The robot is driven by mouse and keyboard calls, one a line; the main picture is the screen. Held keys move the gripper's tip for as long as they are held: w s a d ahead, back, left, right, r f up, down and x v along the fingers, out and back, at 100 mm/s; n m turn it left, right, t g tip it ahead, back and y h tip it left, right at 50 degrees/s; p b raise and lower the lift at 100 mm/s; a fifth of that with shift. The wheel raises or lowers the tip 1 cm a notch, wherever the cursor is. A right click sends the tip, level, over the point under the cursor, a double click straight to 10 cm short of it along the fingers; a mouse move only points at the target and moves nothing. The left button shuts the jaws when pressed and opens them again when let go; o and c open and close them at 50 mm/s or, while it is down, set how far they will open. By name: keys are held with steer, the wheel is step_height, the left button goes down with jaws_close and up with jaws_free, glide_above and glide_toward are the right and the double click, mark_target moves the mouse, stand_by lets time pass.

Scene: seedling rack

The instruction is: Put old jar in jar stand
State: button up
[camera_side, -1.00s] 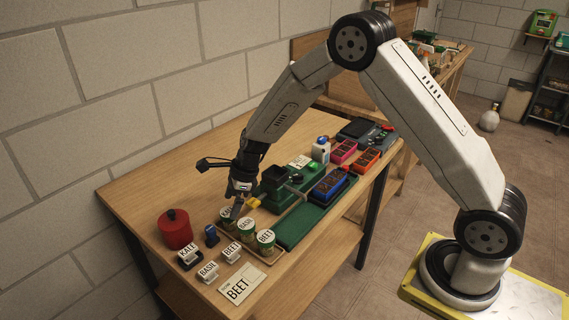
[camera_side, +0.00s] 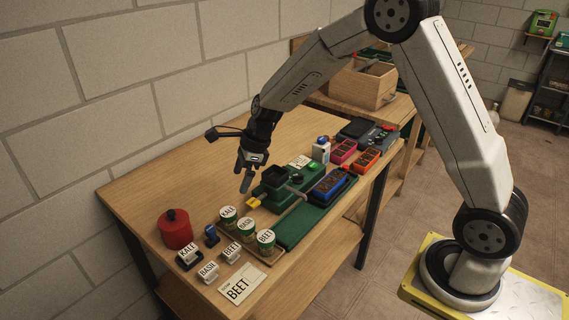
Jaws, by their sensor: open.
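Three jars with white labelled lids stand close together on the wooden jar stand (camera_side: 274,259): the KALE jar (camera_side: 229,218), the BASIL jar (camera_side: 246,229) and the BEET jar (camera_side: 266,242). All three look upright. Which one is the old jar, I cannot tell. My gripper (camera_side: 244,186) is open and empty. It hangs above the table, behind and above the KALE jar, apart from all three jars. The stand's surface is mostly hidden under the jars.
A red lidded canister (camera_side: 175,231) and a small blue object (camera_side: 211,235) stand left of the jars. KALE, BASIL and BEET signs and a BEET card (camera_side: 241,285) lie in front. A green machine (camera_side: 289,190) stands right. The table's back left is clear.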

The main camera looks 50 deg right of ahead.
stand_by(0.3)
steer(key=s+d+n+h, duration=0.1)
steer(key=s+n, duration=0.9)
steer(key=n, duration=0.2)
steer(key=s+d+r+n+h, duration=0.1)
steer(key=s+n+h, duration=0.1)
steer(key=s+n, duration=0.9)
steer(key=shift+d+n+h, duration=0.3)
steer(key=shift+d+n, duration=0.05)
steer(key=shift+n, duration=0.55)
